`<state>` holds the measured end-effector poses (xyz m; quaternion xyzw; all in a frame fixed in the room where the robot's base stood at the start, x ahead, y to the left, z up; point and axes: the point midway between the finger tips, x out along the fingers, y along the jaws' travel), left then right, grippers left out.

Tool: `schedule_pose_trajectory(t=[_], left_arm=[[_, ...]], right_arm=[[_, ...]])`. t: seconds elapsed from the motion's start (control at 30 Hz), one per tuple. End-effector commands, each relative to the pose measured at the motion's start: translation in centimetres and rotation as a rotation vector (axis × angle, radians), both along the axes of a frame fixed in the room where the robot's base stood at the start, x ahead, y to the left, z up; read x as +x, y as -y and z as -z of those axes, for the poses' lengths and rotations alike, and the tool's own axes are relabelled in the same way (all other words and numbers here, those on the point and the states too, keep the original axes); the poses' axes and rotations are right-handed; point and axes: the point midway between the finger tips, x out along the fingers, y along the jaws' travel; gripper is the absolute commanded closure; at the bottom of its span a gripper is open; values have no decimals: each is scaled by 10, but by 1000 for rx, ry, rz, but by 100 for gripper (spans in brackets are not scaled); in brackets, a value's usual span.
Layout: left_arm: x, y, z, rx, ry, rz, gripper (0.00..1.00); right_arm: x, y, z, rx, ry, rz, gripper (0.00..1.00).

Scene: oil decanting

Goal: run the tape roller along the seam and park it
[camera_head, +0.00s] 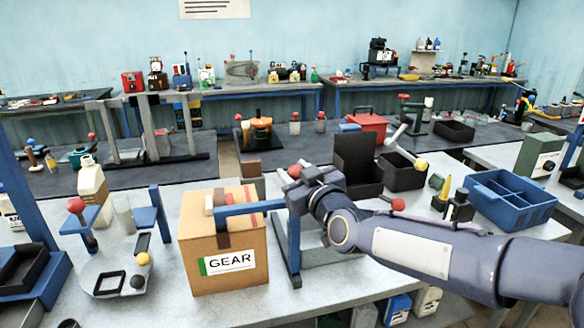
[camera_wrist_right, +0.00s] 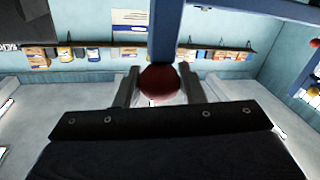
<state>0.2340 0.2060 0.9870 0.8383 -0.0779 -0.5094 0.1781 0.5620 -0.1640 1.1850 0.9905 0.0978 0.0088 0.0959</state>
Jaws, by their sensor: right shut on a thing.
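A cardboard box (camera_head: 252,258) labelled GEAR stands on the near bench, with a brown tape strip (camera_head: 223,240) on its front face. The tape roller has a blue bar (camera_head: 250,208) with a pale end (camera_head: 208,204) over the box's top; I cannot tell whether that end touches the cardboard. My right gripper (camera_head: 297,184) is just right of the box, shut on the roller's handle. In the right wrist view, a dark red ball (camera_wrist_right: 159,83) sits between the fingers (camera_wrist_right: 160,88), with the blue bar (camera_wrist_right: 165,35) beyond it. My left gripper is out of view.
A blue-posted stand (camera_head: 285,248) with a grey base is right of the box. A blue divided tray (camera_head: 510,197) and black bins (camera_head: 403,172) lie farther right. A grey fixture with a yellow ball (camera_head: 143,259) is left. Bare bench lies in front of the box.

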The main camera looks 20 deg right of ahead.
Motion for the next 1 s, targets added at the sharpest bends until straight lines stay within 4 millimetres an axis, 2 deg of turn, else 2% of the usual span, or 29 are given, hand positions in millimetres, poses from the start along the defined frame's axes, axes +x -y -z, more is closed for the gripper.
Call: schedule_pose_trajectory(t=[0.2, 0.53, 0.57, 0.7, 1.0], left_arm=[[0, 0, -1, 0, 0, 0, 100], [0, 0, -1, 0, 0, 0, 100], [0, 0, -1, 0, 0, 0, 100], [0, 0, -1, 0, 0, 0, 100], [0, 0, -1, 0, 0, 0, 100]], right_arm=[[-7, 0, 0, 0, 0, -1, 100], [-8, -1, 1, 0, -2, -3, 100], [-8, -1, 1, 0, -2, -3, 63], [-8, -1, 1, 0, -1, -2, 45], [-9, 0, 0, 0, 1, 0, 44]])
